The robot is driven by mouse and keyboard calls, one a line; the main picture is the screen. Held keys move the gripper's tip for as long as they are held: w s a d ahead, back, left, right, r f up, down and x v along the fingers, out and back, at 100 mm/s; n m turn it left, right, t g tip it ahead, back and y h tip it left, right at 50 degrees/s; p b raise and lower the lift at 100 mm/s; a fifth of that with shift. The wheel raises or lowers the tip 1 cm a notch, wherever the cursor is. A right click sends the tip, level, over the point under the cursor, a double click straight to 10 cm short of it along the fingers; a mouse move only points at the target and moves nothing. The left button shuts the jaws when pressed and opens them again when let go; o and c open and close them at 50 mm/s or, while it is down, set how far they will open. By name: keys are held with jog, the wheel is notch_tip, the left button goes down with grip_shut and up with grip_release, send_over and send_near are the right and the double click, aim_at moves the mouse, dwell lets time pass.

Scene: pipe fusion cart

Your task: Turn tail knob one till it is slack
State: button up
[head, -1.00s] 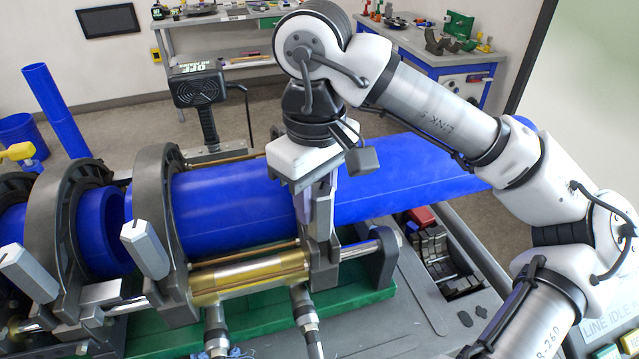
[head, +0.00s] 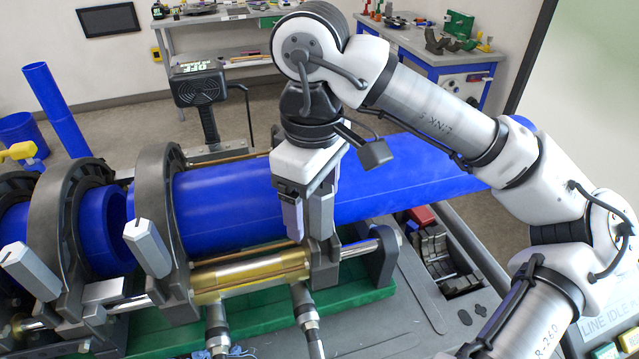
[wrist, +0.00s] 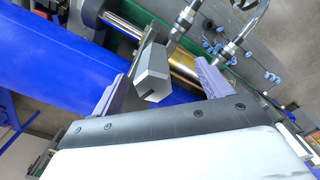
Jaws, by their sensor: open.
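The tail knob one (head: 321,208) is a grey faceted knob on the rightmost clamp, at the blue pipe's right part. In the wrist view the knob (wrist: 153,75) stands between my two purple-grey fingers, with its slotted end toward the camera. My gripper (head: 306,228) points down over the clamp and is open around the knob. A gap shows between the knob and the right finger; the left finger is close to it, and I cannot tell if they touch. In the head view one finger shows left of the knob; the other is hidden.
The blue pipe (head: 400,180) runs behind my gripper. Two similar grey knobs (head: 146,248) (head: 28,272) stand on the clamps to the left. A brass-coloured cylinder (head: 250,277) and hoses lie below. A heater-like panel (head: 198,85) stands behind. A bin of dark blocks (head: 437,252) is at right.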

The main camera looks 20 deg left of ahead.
jog(key=shift+o, duration=1)
jog(key=shift+w, duration=0.1)
jog(key=shift+w+f, duration=0.1)
jog(key=shift+w, duration=0.1)
jog(key=shift+s+r+p, duration=0.1)
jog(key=shift+r+p, duration=1.6)
jog(key=shift+r, duration=1.4)
jog(key=shift+c, duration=0.3)
